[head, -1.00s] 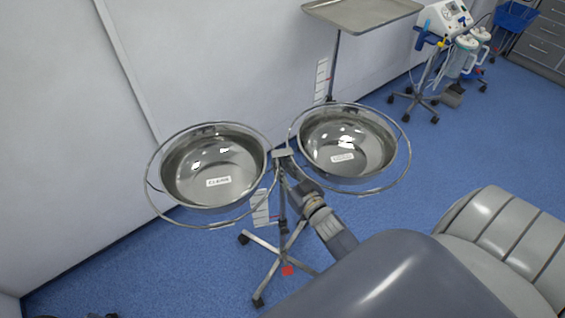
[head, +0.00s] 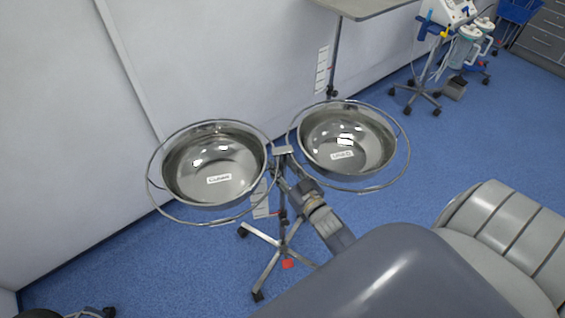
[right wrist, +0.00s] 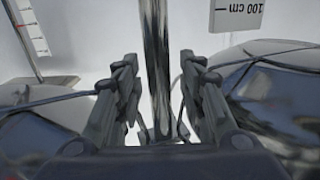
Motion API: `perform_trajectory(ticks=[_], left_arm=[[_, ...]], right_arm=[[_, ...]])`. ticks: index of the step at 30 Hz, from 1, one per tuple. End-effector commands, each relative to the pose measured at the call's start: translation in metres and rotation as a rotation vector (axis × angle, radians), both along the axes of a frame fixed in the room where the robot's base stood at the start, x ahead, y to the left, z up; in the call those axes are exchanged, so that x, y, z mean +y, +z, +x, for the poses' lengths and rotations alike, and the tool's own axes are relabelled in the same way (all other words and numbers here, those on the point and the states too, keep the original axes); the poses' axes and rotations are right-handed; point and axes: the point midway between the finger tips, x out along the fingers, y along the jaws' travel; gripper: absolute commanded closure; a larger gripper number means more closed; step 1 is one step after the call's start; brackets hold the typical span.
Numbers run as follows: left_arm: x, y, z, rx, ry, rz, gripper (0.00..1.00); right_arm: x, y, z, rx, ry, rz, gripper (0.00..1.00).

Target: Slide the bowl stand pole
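The bowl stand carries two steel bowls in wire rings, a left bowl (head: 213,165) and a right bowl (head: 345,140). Its pole (head: 283,205) runs down from the bracket (head: 283,150) to a wheeled base, with a red piece low on it. My right gripper (head: 298,188) is at the upper pole, just under the bracket. My left gripper is not in view.
The wall (head: 60,120) is close behind the left bowl. A tray stand (head: 355,8) and a wheeled suction unit (head: 440,60) stand at the back right.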

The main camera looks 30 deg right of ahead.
Motion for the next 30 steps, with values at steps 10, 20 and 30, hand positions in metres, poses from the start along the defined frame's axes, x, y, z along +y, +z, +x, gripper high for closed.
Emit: perform_trajectory(ticks=[10,20,30], left_arm=[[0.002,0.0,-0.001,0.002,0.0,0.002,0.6],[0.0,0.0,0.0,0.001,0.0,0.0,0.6],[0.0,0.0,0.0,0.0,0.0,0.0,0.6]], right_arm=[[0.0,0.002,-0.006,-0.004,0.0,0.0,0.62],[0.003,0.001,-0.068,0.0,-0.001,0.0,0.62],[0.005,0.002,-0.116,-0.002,0.0,0.0,0.62]])
